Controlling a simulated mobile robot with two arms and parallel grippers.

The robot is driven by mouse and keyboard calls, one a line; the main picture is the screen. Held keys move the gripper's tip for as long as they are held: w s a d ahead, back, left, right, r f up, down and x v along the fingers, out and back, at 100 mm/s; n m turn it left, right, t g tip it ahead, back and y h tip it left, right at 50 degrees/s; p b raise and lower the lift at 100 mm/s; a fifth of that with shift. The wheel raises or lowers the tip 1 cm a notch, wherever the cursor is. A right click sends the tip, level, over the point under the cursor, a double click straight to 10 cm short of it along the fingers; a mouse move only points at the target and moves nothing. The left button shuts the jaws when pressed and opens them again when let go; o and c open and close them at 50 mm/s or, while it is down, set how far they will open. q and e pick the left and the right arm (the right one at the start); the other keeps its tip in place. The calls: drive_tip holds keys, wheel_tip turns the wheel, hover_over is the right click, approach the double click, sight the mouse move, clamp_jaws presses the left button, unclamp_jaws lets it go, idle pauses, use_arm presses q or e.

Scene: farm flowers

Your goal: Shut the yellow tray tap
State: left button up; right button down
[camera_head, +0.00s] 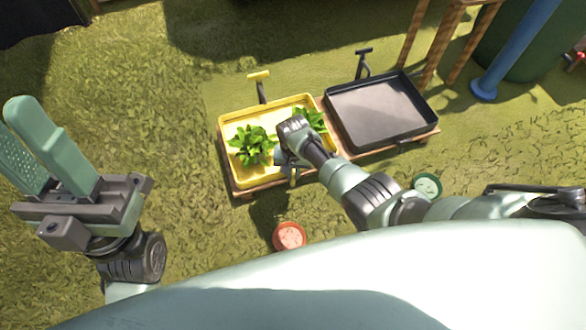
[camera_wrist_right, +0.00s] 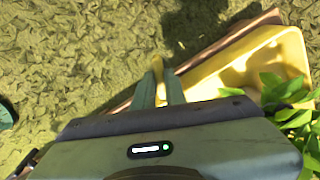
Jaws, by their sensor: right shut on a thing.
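The yellow tray (camera_head: 228,124) stands on a low wooden stand and holds leafy green plants. A yellow-topped T-shaped fitting (camera_head: 259,76) on a dark stem rises at its far edge. My right gripper (camera_head: 290,172) is at the tray's near edge, its fingertips partly hidden. In the right wrist view, my right gripper (camera_wrist_right: 159,82) is shut on a thin yellow lever (camera_wrist_right: 157,65) beside the tray's outer wall (camera_wrist_right: 215,72). The lever seems to be the tray's tap; its base is hidden. My left gripper (camera_head: 14,112) is open and empty, raised at the far left.
A black tray (camera_head: 430,110) stands beside the yellow one on the same wooden stand (camera_head: 240,190). A reddish pot (camera_head: 289,236) and a green pot (camera_head: 428,185) are on the grass nearer me. A blue post (camera_head: 515,45) stands back right. Grass at left is clear.

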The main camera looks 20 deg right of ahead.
drive_tip(key=m+p, duration=0.1)
drive_tip(key=m, duration=0.1)
drive_tip(key=shift+r+m, duration=0.1)
drive_tip(key=shift+m, duration=0.3)
drive_tip(key=m, duration=0.2)
drive_tip(key=shift+m+p, duration=0.4)
drive_tip(key=m, duration=0.3)
drive_tip(key=shift+m+p, duration=0.35)
drive_tip(key=shift+m, duration=1.65)
drive_tip(key=c, duration=1.5)
unclamp_jaws()
drive_tip(key=shift+o, duration=0.2)
